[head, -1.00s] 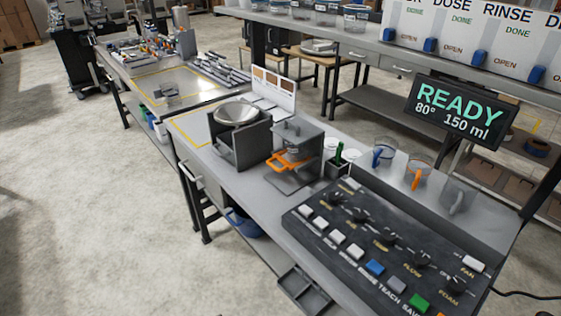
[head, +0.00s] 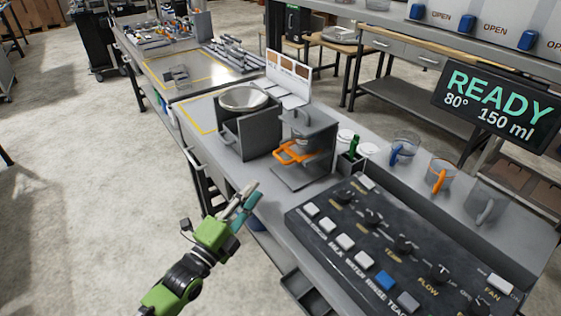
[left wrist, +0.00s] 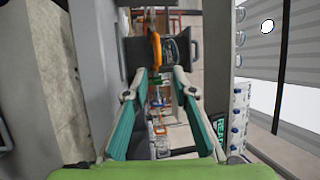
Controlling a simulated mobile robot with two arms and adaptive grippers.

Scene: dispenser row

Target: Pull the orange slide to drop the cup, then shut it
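The orange slide (head: 290,153) shows as a handle loop sticking out of the left side of a grey dispenser (head: 318,133) on the bench. I cannot clearly make out the cup inside the dispenser. My left gripper (head: 253,192) has green and teal parts and is near the bench's front edge, apart from the slide and nearer to the camera. In the left wrist view, the orange slide (left wrist: 156,50) shows beyond the fingertips. The left gripper (left wrist: 162,72) has a gap between its teal fingers and holds nothing. My right gripper is not in view.
A grey holder with a round bowl (head: 245,98) stands left of the dispenser. A black control panel (head: 375,245) fills the front right of the bench. A small holder (head: 350,162), clear jugs (head: 403,147) and a READY screen (head: 497,105) stand to the right.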

